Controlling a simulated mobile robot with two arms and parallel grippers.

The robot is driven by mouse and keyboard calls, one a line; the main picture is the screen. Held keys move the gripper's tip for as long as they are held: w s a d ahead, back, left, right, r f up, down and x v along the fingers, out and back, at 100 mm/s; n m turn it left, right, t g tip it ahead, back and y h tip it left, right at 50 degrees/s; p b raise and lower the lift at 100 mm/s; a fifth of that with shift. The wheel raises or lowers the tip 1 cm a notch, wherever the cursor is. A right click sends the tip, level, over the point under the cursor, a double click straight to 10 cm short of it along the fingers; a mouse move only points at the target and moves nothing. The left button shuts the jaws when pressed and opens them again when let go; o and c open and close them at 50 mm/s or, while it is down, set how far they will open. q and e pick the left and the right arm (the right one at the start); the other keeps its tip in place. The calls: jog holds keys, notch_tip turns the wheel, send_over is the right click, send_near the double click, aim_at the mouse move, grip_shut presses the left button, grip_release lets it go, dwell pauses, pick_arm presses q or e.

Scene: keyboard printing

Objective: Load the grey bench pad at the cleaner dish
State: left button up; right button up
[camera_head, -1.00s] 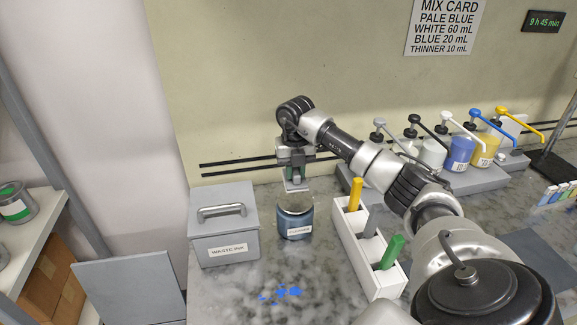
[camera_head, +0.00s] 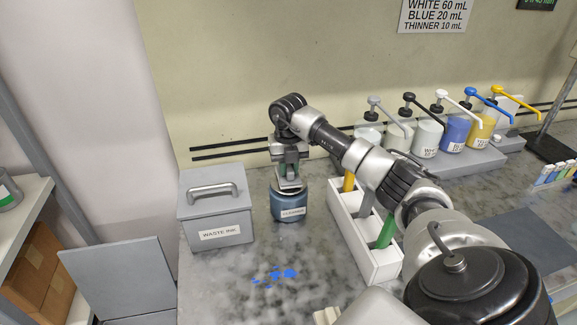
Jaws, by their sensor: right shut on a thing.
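My right gripper (camera_head: 289,168) is shut on a pale grey pad (camera_head: 290,184). It points down over the blue-grey cleaner dish (camera_head: 289,207), a round pot with a white label at the front. The pad's lower end is at the dish's mouth. I cannot tell whether it touches the contents, as the gripper and pad hide much of the opening. My left gripper is not in view.
A grey waste ink box (camera_head: 214,215) stands close left of the dish. A white rack (camera_head: 375,262) with yellow, grey and green pieces stands to the right. Blue spots (camera_head: 275,275) mark the bench in front. Pump bottles (camera_head: 455,135) stand at the back right.

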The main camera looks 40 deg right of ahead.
jog(key=shift+f+b, duration=0.65)
jog(key=shift+f, duration=0.45)
dwell(1.1)
jog(key=shift+r, duration=0.1)
dwell(0.6)
jog(key=shift+r+p, duration=2.8)
jog(key=shift+r, duration=0.7)
jog(key=shift+f, duration=0.15)
